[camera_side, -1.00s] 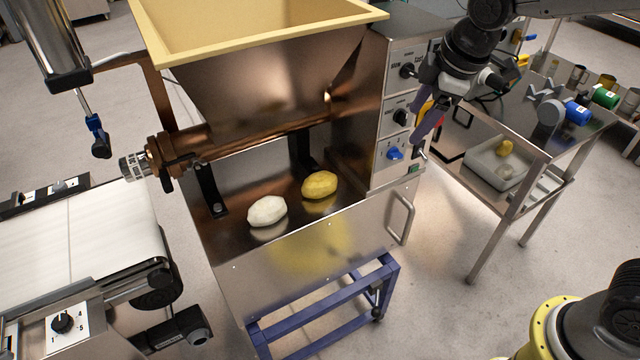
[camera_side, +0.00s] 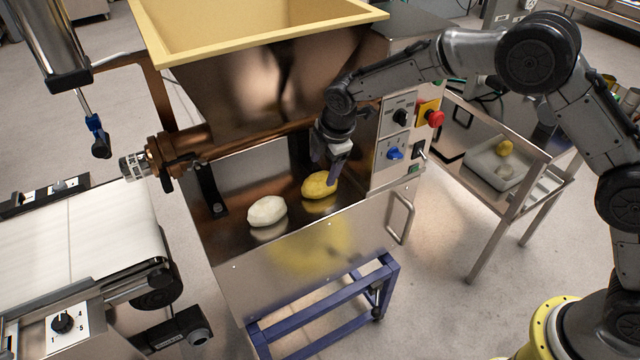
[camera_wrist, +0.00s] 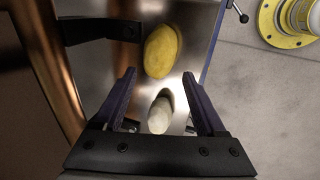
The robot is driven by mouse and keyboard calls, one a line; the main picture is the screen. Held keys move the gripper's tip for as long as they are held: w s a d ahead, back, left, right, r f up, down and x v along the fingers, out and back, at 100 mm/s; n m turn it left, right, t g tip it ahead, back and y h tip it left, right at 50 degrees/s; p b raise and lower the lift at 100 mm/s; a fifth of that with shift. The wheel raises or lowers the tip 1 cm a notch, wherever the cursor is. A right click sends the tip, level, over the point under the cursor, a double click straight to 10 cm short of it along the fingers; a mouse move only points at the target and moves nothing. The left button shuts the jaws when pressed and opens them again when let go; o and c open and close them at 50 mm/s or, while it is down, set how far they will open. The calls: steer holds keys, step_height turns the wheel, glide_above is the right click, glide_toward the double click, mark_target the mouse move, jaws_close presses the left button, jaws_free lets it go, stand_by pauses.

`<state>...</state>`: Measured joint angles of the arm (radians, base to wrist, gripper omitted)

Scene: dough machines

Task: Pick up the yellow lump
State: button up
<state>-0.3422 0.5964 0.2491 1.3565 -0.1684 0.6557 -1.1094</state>
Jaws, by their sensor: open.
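The yellow lump (camera_side: 317,187) rests on the metal shelf of the dough machine, to the right of a white lump (camera_side: 267,210). My gripper (camera_side: 331,172) is at the yellow lump in the side view, its fingers hiding part of the lump's upper right. In the wrist view my open gripper (camera_wrist: 159,88) has nothing held between its fingers. The yellow lump (camera_wrist: 161,52) lies beyond the fingertips there, and the white lump (camera_wrist: 160,113) shows between the fingers, below. I cannot tell whether a finger touches the yellow lump.
The machine's hopper (camera_side: 260,50) and copper-coloured tube stand close behind the shelf. The control panel (camera_side: 393,140) is close on the right. A cart (camera_side: 520,190) at the right holds a grey tray (camera_side: 474,157) with another yellow piece. A conveyor (camera_side: 80,240) is at the left.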

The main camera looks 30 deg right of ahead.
mark_target(319, 178)
steer(key=shift+x, duration=3.85)
steer(key=shift+r, duration=0.1)
jaws_close()
